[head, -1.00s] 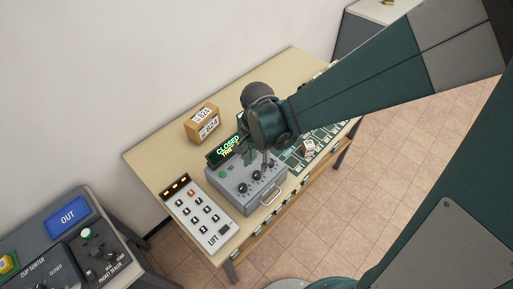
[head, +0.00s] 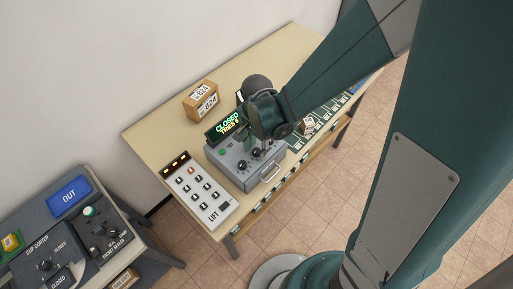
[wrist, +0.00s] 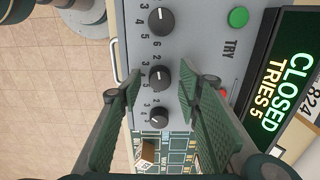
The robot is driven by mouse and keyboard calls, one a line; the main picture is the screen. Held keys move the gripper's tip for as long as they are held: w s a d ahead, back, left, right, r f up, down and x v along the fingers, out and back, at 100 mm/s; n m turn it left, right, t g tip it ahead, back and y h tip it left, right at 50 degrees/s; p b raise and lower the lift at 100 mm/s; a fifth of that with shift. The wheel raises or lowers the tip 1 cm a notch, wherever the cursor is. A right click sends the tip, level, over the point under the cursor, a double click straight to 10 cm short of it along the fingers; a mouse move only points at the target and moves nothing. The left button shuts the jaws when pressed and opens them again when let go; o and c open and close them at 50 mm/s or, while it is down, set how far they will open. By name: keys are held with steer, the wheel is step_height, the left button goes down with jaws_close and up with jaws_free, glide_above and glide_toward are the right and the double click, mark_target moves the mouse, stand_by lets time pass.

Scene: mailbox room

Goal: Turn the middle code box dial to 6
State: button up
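The code box (wrist: 200,50) is grey, with a row of black dials; in the head view its front face (head: 232,173) stands near the table's front edge. The middle dial (wrist: 160,77) lies between my gripper's fingers; its white mark points left in the wrist view, between 3 and 5. My gripper (wrist: 160,88) is open, one finger on each side of this dial, with visible gaps. The other dials (wrist: 161,21) and (wrist: 159,117) lie above and below it. In the head view my gripper (head: 258,148) is over the box and partly hides the dials.
A green TRY button (wrist: 238,17) and a display reading CLOSED, TRIES 5 (wrist: 282,85) are beside the dials. A red button is partly behind the right finger. A LIFT keypad (head: 205,196) and a cardboard box (head: 201,100) stand on the table (head: 155,130).

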steer(key=c, duration=0.9)
